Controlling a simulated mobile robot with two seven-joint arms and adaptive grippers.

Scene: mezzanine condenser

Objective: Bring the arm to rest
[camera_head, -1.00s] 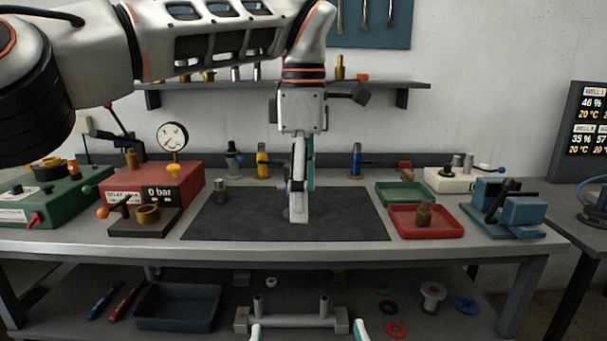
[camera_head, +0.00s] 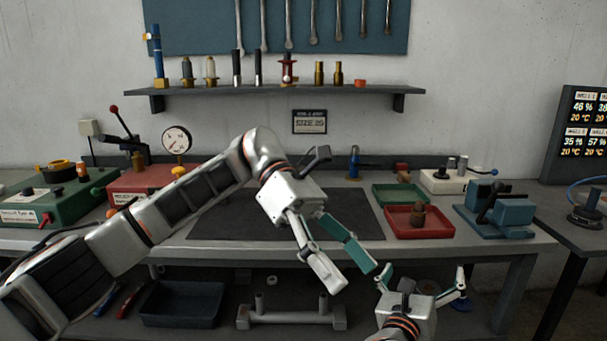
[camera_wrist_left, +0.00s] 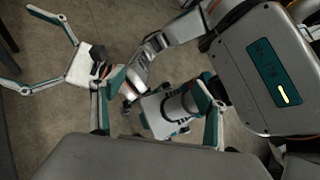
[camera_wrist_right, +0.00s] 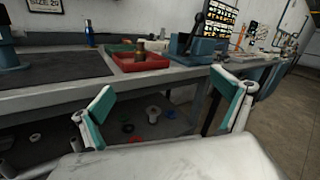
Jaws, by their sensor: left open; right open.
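My left arm (camera_head: 180,205) reaches in from the left of the head view. Its gripper (camera_head: 350,272) is open and empty, pointing down and to the right in front of the bench's front edge. My right gripper (camera_head: 418,284) is low in front of the bench, close to the left one on its right side, open and empty. In the right wrist view its two teal-padded fingers (camera_wrist_right: 165,108) stand apart with nothing between them. The left wrist view shows the left gripper's fingers (camera_wrist_left: 158,115) apart, with my own body and right gripper (camera_wrist_left: 62,55) beyond.
The bench holds a dark mat (camera_head: 230,228), a green tray (camera_head: 400,190), a red tray (camera_head: 443,228) with a brown part in it, and a blue vise (camera_head: 512,212). A wall shelf (camera_head: 210,94) carries several fittings. The lower shelf holds a dark bin (camera_head: 182,305).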

